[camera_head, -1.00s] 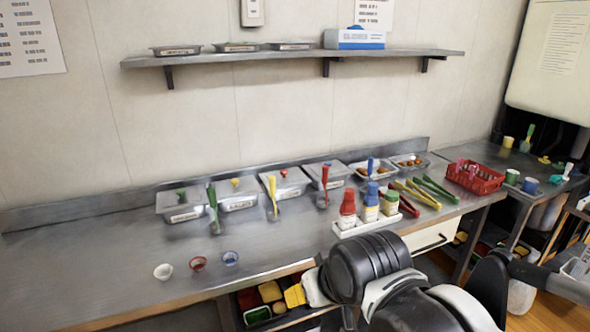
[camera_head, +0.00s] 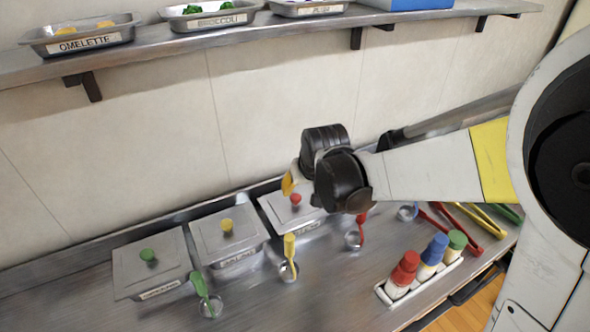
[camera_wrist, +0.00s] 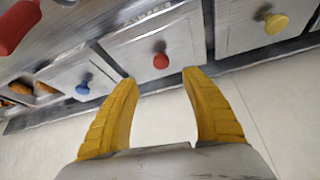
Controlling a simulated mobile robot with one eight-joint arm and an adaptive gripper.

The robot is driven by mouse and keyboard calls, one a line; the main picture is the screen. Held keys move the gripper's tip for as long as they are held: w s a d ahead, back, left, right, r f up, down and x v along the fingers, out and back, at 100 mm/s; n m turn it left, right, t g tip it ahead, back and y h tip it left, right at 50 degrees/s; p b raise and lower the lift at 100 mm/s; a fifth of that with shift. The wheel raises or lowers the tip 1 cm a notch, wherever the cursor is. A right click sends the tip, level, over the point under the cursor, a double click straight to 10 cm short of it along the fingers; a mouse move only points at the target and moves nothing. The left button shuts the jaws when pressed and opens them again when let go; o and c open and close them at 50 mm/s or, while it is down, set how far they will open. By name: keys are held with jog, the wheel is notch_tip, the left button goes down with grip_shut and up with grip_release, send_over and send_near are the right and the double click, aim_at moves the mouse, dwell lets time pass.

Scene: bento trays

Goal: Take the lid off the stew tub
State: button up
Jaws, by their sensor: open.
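Lidded metal tubs stand in a row on the counter. In the head view I see a green-knobbed lid (camera_head: 150,270), a yellow-knobbed lid (camera_head: 228,240) and a red-knobbed lid (camera_head: 283,212). The labels on their fronts are too small to read, so I cannot tell which is the stew tub. My gripper (camera_wrist: 160,77) is open and empty, its yellow fingers spread. In the wrist view the red knob (camera_wrist: 160,61) lies beyond and between the fingertips, apart from them. A blue knob (camera_wrist: 82,88) and a yellow knob (camera_wrist: 275,23) are to either side.
Spoons in small clear cups (camera_head: 289,270) stand before the tubs. A white rack (camera_head: 418,285) of red, blue and green-capped bottles and coloured tongs (camera_head: 458,228) are at right. A wall shelf (camera_head: 150,45) with food trays runs above. The counter's back edge is close behind the tubs.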

aim_at(296, 197)
jog(key=b+x, duration=0.1)
jog(key=x, duration=0.3)
jog(key=shift+s+f, duration=0.1)
jog(key=shift+s, duration=0.1)
jog(key=b+x, duration=0.3)
jog(key=x, duration=0.2)
jog(key=shift+w+a+f, duration=0.15)
jog(key=shift+w+f, duration=0.05)
jog(key=shift+r, duration=0.1)
grip_shut()
